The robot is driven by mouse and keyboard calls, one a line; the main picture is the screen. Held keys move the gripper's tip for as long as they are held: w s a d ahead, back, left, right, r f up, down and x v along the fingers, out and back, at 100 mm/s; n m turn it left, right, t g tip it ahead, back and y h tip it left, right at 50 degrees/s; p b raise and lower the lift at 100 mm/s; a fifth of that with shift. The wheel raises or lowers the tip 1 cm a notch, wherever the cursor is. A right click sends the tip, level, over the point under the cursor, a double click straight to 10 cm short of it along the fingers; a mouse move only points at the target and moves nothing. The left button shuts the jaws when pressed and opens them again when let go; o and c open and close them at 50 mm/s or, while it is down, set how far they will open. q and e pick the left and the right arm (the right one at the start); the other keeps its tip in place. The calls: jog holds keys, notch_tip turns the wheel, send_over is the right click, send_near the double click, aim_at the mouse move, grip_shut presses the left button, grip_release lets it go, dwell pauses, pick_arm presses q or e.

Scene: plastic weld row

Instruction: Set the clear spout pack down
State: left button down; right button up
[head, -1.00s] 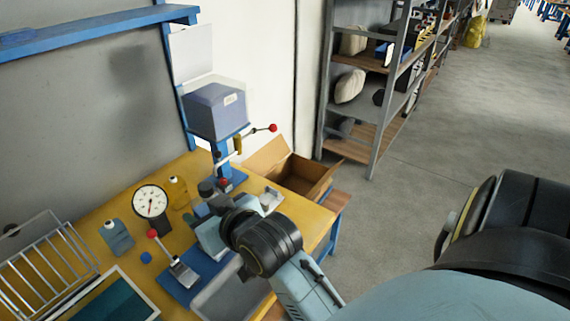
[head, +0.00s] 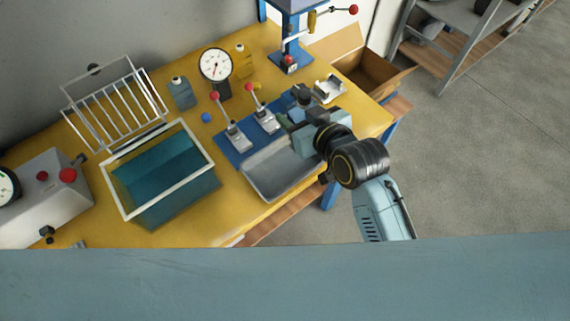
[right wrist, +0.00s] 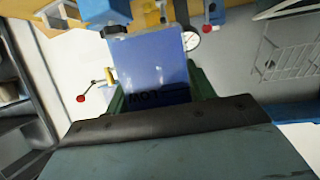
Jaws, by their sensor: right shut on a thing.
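My right gripper (head: 292,122) is low over the right part of the bench, beside the blue fixture plate (head: 232,152). In the right wrist view it (right wrist: 158,92) is shut on the clear spout pack (right wrist: 152,62), which looks blue and see-through, with a dark cap (right wrist: 117,30) at one corner and dark print near the jaws. Green fingers stand on both sides of the pack. In the head view the wrist and jaws hide most of the pack, so I cannot tell whether it touches anything below. My left gripper is not in view.
Two red-knobbed clamps (head: 264,120) stand beside the gripper, with a grey tray (head: 282,187) in front. A dial gauge (head: 216,66), a white-rimmed teal tank (head: 208,156) and a wire rack (head: 118,112) stand left. A cardboard box (head: 365,72) is behind right.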

jog(key=s+a+f+n+y, duration=0.1)
jog(key=a+f, duration=0.2)
jog(key=a, duration=0.1)
jog(key=g+b, duration=0.1)
send_over(279, 164)
jog(key=shift+n, duration=0.3)
notch_tip(279, 164, down, 6)
jog(key=shift+r, duration=0.2)
jog(key=shift+y, duration=0.3)
jog(key=shift+f+b, duration=0.5)
jog(key=shift+f, duration=1.65)
jog(key=shift+f, duration=0.1)
jog(key=o, duration=1.1)
